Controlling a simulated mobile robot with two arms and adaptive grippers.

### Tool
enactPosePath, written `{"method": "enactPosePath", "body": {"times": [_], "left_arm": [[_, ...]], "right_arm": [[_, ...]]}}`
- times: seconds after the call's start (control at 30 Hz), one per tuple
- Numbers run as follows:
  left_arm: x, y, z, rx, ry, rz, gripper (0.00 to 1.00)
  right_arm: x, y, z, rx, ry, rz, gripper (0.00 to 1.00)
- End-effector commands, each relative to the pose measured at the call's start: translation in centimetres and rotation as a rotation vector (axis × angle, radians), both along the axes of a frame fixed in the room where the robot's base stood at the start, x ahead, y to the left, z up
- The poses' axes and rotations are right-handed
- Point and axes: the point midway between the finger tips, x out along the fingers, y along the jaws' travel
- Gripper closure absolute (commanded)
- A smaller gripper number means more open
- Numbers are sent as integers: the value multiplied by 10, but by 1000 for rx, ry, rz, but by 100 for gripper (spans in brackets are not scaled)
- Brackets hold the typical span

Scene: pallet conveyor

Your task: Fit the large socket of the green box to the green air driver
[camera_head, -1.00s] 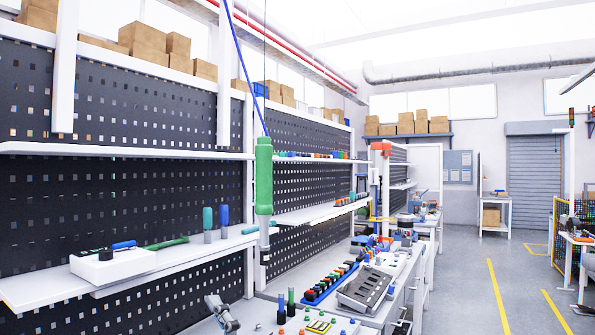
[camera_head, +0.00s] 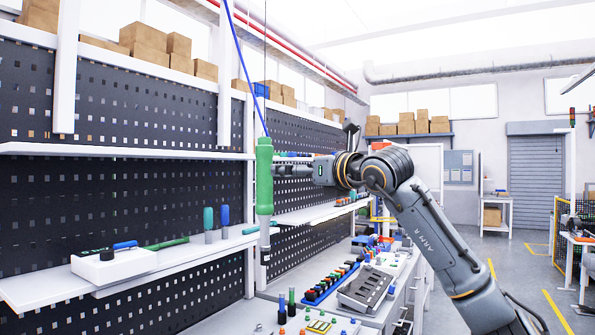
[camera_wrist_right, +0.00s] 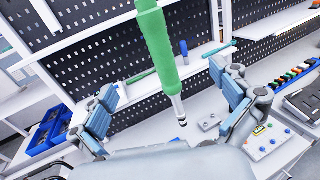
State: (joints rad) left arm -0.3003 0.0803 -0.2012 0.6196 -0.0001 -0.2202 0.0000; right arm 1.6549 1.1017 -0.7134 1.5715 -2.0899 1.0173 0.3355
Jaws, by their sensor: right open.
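The green air driver (camera_head: 264,175) hangs upright on a blue hose, its grey shank pointing down. My right gripper (camera_head: 282,171) comes in from the right at the driver's mid-height. In the right wrist view the green driver (camera_wrist_right: 158,45) stands between the spread fingers of the open right gripper (camera_wrist_right: 163,80), with gaps on both sides; the fingers are not closed on it. A white box (camera_head: 115,267) with a black round piece and a small green mark lies on the left shelf. I cannot tell whether it is the green box. My left gripper is not in view.
Teal and blue handled tools (camera_head: 208,222) stand on the left shelf beside a green rod (camera_head: 166,243). The bench below holds a blue rack of coloured pieces (camera_head: 330,285) and a grey tray (camera_head: 366,290). Blue bins (camera_wrist_right: 48,132) show in the wrist view.

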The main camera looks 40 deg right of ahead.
Motion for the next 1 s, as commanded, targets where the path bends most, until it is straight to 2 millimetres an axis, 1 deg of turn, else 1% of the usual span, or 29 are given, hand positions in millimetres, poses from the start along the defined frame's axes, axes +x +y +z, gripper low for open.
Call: {"method": "enactPosePath", "body": {"times": [0.17,0.63,1.0], "left_arm": [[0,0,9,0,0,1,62],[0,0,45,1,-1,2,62],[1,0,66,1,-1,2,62]], "right_arm": [[13,0,3,0,1,-1,0],[69,3,5,1,1,1,0],[111,5,3,1,1,3,0]]}}
